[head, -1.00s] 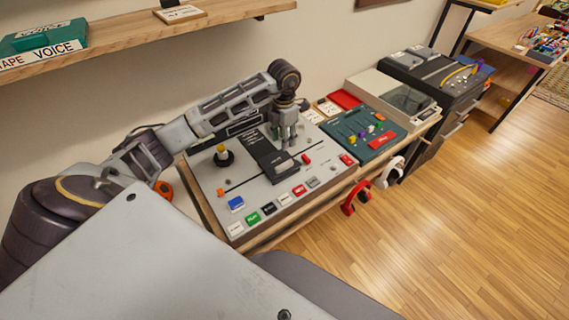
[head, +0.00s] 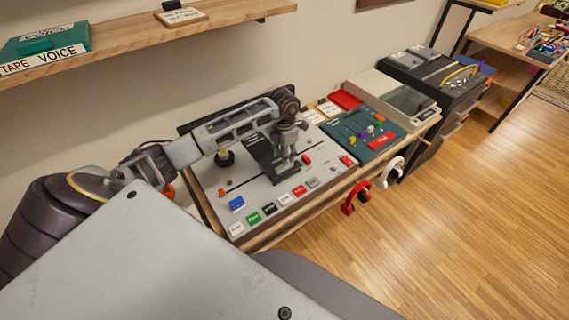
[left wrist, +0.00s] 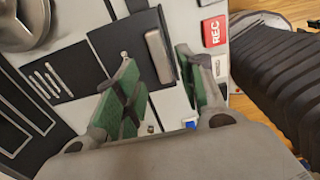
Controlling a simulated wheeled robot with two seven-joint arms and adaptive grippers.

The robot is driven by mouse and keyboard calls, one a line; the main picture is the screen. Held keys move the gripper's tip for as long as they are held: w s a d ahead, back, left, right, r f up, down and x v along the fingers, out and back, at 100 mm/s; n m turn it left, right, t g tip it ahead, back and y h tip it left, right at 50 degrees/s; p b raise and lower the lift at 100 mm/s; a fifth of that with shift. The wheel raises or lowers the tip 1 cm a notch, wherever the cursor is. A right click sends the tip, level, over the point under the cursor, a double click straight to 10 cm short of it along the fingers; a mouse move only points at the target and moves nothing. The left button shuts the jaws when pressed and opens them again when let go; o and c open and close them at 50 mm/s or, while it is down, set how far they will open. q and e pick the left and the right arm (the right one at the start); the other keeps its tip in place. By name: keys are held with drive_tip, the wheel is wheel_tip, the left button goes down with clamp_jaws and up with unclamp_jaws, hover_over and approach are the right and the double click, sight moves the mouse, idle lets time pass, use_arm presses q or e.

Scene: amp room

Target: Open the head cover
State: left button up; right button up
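The head cover (head: 259,151) is a black block lying across the middle of the grey tape machine (head: 222,182). It looks closed, and my arm hides part of it. In the left wrist view the dark cover (left wrist: 120,42) carries a grey bar-like handle (left wrist: 159,55). My left gripper (head: 286,170) points down at the cover's front right part. In the left wrist view its two green-padded fingers (left wrist: 158,75) are apart, one on each side of the handle. I cannot tell whether they touch it. My right gripper is out of view.
Coloured buttons, including a blue one (head: 237,204) and a red REC button (left wrist: 213,32), line the machine's front. A green mixer panel (head: 362,133) stands to the right. Red headphones (head: 355,197) hang at the front edge. A wooden shelf (head: 140,38) runs above.

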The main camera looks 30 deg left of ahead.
sight(281, 162)
use_arm(q)
drive_tip(key=shift+f+p, duration=0.4)
drive_tip(key=shift+f, duration=2.65)
clamp_jaws()
